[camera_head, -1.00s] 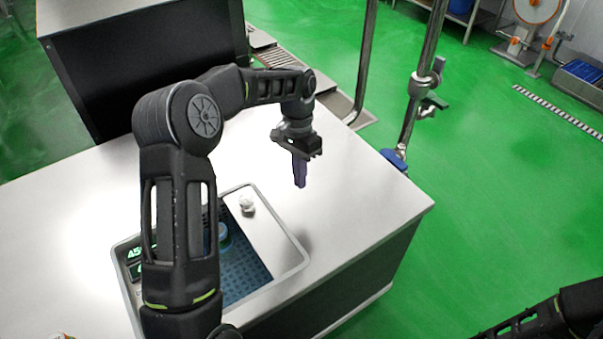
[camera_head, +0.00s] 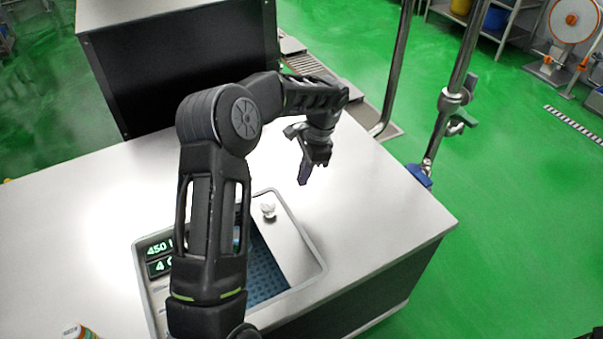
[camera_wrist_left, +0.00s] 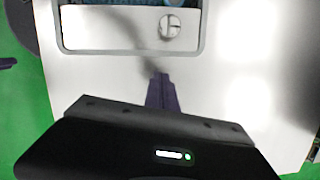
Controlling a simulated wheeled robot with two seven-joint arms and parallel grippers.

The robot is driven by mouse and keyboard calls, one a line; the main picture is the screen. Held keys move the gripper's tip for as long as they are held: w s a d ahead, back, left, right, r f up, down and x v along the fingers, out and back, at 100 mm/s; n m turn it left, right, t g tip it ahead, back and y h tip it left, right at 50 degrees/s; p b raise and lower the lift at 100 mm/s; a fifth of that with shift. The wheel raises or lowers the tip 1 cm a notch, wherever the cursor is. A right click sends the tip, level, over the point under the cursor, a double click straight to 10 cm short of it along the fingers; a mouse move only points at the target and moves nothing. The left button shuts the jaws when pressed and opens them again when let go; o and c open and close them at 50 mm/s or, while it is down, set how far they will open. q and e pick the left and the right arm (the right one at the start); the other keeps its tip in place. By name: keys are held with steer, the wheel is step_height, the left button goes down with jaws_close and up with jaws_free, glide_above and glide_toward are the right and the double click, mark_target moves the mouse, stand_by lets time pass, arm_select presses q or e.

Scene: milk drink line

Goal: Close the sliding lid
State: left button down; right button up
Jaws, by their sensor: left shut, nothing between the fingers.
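The sliding lid (camera_head: 285,247) is a pale flat panel with a round white knob (camera_head: 268,210), set in the right part of a grey-rimmed basin in the counter. The basin's blue perforated floor (camera_head: 266,277) shows to the left of the lid, so the lid is partly open. My left gripper (camera_head: 303,180) is shut and empty, above the counter beyond the basin's far right rim. In the left wrist view its fingers (camera_wrist_left: 160,92) are together, apart from the knob (camera_wrist_left: 169,27) and lid (camera_wrist_left: 110,28). My left arm hides part of the basin. My right gripper is not in view.
Displays with green digits (camera_head: 158,248) stand at the basin's left side. A small can (camera_head: 77,332) is at the counter's near left edge. A dark box-shaped unit (camera_head: 185,75) stands behind, and metal pipes (camera_head: 447,105) rise at the right. The counter right of the basin is clear.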

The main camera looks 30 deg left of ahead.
arm_select(q)
glide_toward(278, 211)
steer(key=f, duration=0.1)
steer(key=w+d+f, duration=0.2)
steer(key=f, duration=0.1)
steer(key=shift+w+p, duration=0.2)
steer(key=shift+p, duration=0.15)
steer(key=s+a+p, duration=0.1)
steer(key=s+a, duration=0.1)
steer(key=shift+s+f, duration=0.1)
steer(key=shift+s, duration=0.15)
steer(key=shift+s+a+f, duration=0.1)
steer(key=shift+s+a, duration=0.15)
steer(key=shift+s, duration=0.05)
steer(key=shift+s, duration=0.1)
steer(key=s+a+p, duration=0.1)
steer(key=s+a, duration=0.4)
steer(key=s, duration=0.5)
steer(key=s+a+p, duration=0.1)
steer(key=s+a, duration=0.4)
steer(key=s, duration=0.5)
steer(key=s+a+p, duration=0.1)
steer(key=s+a, duration=0.5)
steer(key=s, duration=0.4)
steer(key=shift+s, duration=0.4)
steer(key=shift+s+a+p, duration=0.15)
steer(key=shift+s+p, duration=0.15)
